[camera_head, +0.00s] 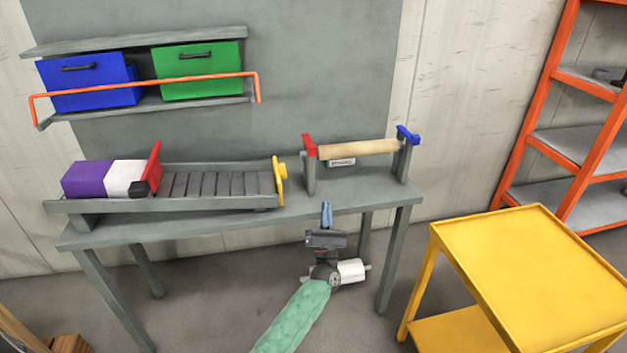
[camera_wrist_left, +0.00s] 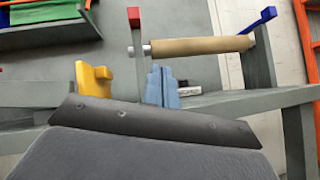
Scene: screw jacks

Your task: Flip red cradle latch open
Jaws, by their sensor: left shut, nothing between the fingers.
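The red cradle latch (camera_head: 309,145) sits on top of the left post of the cradle, at the left end of a tan roller (camera_head: 358,149). In the left wrist view the red latch (camera_wrist_left: 134,17) stands upright above the roller's left end. A blue latch (camera_head: 408,135) tops the right post. My left gripper (camera_head: 327,214) is in front of the table's front edge, below the cradle and apart from the red latch. Its blue fingers (camera_wrist_left: 161,87) are together and empty. My right gripper is in neither view.
A grey table (camera_head: 230,229) carries the cradle and a slatted conveyor with a yellow end stop (camera_head: 280,182). Purple and white boxes (camera_head: 87,179) sit behind a red gate (camera_head: 153,166). A shelf holds blue and green bins. A yellow cart (camera_head: 530,275) stands at right.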

